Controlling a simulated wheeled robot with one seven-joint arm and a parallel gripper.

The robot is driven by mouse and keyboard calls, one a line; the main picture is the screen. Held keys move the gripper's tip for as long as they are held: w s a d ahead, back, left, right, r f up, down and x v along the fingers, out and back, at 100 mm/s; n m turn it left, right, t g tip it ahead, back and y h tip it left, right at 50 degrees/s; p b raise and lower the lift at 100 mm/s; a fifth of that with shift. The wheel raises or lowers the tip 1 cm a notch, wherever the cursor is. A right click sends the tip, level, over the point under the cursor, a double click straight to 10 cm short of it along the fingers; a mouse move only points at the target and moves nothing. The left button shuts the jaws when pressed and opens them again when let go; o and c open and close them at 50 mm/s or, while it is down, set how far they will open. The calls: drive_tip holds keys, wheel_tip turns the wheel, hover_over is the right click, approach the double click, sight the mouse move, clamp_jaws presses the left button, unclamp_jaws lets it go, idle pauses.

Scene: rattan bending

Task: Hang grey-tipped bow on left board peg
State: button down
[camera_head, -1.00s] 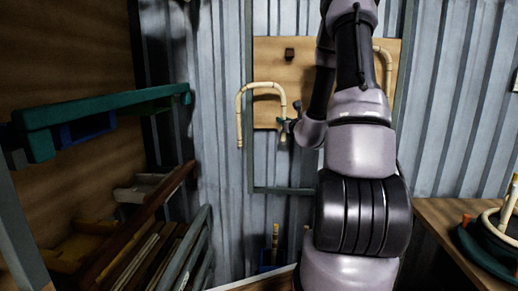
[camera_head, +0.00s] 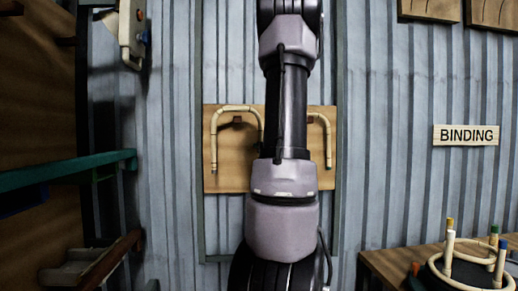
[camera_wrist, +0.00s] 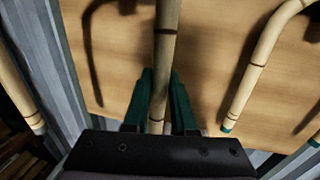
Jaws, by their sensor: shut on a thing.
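The grey-tipped bow (camera_head: 214,140) is a pale cane arch in front of the left half of the wooden board (camera_head: 235,180). Its top bar is just above the dark left peg (camera_head: 237,120); I cannot tell whether it rests on it. In the wrist view my gripper (camera_wrist: 160,108), with green fingers, is shut on one leg of this bow (camera_wrist: 166,55). The other leg (camera_wrist: 12,85), with a greyish tip, shows at the left edge. In the head view my arm hides the gripper. A green-tipped bow (camera_head: 327,140) hangs at the right peg (camera_head: 310,120).
A green shelf rail (camera_head: 70,170) juts out at the left. A bench (camera_head: 385,262) at the lower right holds a cane ring with upright posts (camera_head: 470,265). A "BINDING" sign (camera_head: 466,135) is on the corrugated wall.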

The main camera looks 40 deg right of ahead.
drive_tip(key=d+f+x, duration=0.1)
drive_tip(key=x, duration=0.7)
drive_tip(key=shift+d, duration=0.35)
drive_tip(key=shift+f, duration=0.1)
idle(0.7)
drive_tip(key=c, duration=0.7)
unclamp_jaws()
drive_tip(key=shift+s, duration=0.1)
drive_tip(key=shift+o, duration=0.2)
drive_tip(key=shift+s+d, duration=0.1)
